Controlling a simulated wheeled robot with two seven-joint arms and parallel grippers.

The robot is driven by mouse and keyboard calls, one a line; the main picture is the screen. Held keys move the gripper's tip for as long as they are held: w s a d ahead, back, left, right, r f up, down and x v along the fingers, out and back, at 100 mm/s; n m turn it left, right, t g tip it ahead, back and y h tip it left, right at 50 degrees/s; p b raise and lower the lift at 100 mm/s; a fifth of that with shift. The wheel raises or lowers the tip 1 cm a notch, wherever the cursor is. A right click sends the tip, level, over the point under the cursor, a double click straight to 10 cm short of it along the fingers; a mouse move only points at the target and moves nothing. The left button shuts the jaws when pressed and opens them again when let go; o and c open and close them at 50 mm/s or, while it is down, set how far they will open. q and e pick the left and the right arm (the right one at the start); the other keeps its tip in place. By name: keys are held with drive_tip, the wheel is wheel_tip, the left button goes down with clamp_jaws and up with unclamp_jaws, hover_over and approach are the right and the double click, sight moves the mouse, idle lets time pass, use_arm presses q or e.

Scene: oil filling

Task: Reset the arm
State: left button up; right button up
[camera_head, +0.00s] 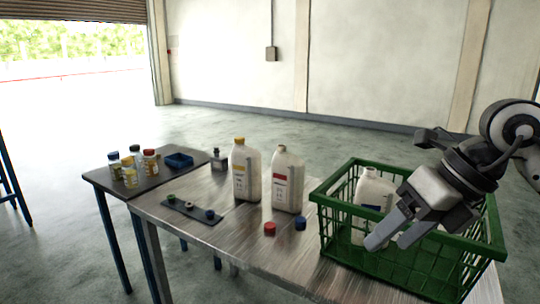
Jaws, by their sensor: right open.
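My right gripper (386,238) comes in from the right, above and inside the outline of the green basket (335,190). Its two grey fingers are apart, with nothing seen between them. A white bottle with a blue label (371,189) stands in the basket, partly hidden behind the basket wall and the gripper; no cap shows on it. I cannot tell whether the fingers touch the bottle. My left gripper is not in view.
On the metal table (200,238) stand a yellow-capped bottle (246,172) and a red-labelled bottle (288,182). A dark strip (190,208) holds small caps. Small jars (130,177) and a blue tray (179,160) sit on the left table.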

drive_tip(key=s+a+m+g+y, duration=0.1)
drive_tip(key=s+a+g+y, duration=0.15)
drive_tip(key=a+y, duration=0.45)
drive_tip(key=s+a+m+g+y, duration=0.1)
drive_tip(key=s+a+y, duration=0.2)
drive_tip(key=a+y, duration=0.4)
drive_tip(key=w+d+f+m+t+h, duration=0.25)
drive_tip(key=f+m+t, duration=0.25)
drive_tip(key=m+t, duration=0.3)
drive_tip(key=w+d+f+m+t+h, duration=0.15)
drive_tip(key=f+m+t+h, duration=0.3)
drive_tip(key=m, duration=0.55)
drive_tip(key=w+d+f+m+t+h, duration=0.2)
drive_tip(key=d+f+m+t, duration=0.15)
drive_tip(key=m+t, duration=0.45)
drive_tip(key=s+d+f+m+g+h, duration=0.1)
drive_tip(key=s+f+m+g+h, duration=0.1)
drive_tip(key=f, duration=0.5)
drive_tip(key=s+d+f+m+g+h, duration=0.1)
drive_tip(key=s+f+m+g+h, duration=0.2)
drive_tip(key=s+f, duration=0.4)
drive_tip(key=s+f+m+g+h, duration=0.2)
drive_tip(key=s+f+m+g, duration=0.1)
drive_tip(key=f, duration=0.5)
drive_tip(key=shift+s+d+f+m+g, duration=0.25)
drive_tip(key=shift+s+d+m+g, duration=0.15)
drive_tip(key=shift+s+m, duration=0.5)
